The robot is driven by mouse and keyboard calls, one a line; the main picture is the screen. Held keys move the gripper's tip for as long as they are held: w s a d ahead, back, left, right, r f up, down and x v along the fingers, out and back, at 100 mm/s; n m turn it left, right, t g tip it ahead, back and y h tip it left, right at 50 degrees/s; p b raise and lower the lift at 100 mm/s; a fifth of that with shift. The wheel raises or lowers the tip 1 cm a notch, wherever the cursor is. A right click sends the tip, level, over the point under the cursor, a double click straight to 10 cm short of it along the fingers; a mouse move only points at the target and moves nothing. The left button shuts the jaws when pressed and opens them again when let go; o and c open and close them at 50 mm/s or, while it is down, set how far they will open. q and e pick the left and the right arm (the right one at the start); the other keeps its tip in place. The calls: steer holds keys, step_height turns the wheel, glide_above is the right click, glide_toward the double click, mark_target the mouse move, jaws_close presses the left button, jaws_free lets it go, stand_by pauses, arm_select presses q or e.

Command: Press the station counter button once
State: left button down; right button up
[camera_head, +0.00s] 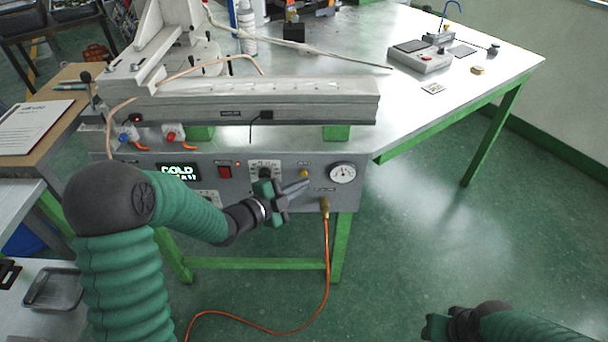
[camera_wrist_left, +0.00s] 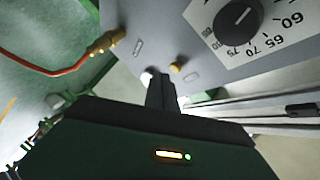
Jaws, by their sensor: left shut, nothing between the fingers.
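The front panel (camera_head: 215,168) of the wax machine carries a small yellow button (camera_head: 304,173) between the dial and the gauge. The button also shows in the left wrist view (camera_wrist_left: 176,67), just beyond the fingertips. My left gripper (camera_head: 304,186) is shut and empty, its fingers pointing at the panel close to the button. I cannot tell whether they touch it. No label reads clearly as a counter. A grey box with a red button (camera_head: 426,58) stands on the table at the back right. My right gripper (camera_head: 436,325) is low at the bottom right, away from the panel.
A dial (camera_wrist_left: 238,20), a red switch (camera_head: 225,171) and a round gauge (camera_head: 342,173) sit around the yellow button. An orange hose (camera_head: 327,250) hangs from a brass fitting (camera_head: 325,207). The floor right of the machine is clear.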

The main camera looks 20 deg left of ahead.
arm_select(q)
steer(key=shift+w, duration=0.15)
stand_by(0.4)
steer(key=shift+w+a+r, duration=0.1)
steer(key=shift+w, duration=0.1)
steer(key=shift+w+a, duration=0.15)
steer(key=shift+w, duration=0.3)
stand_by(0.6)
stand_by(0.4)
steer(key=shift+s+d, duration=0.3)
steer(key=shift+s, duration=0.55)
steer(key=s, duration=0.2)
steer(key=s+d, duration=0.1)
steer(key=s, duration=0.1)
steer(key=shift+s+d+b, duration=0.2)
steer(key=shift+s+b, duration=0.15)
steer(key=shift+s, duration=0.05)
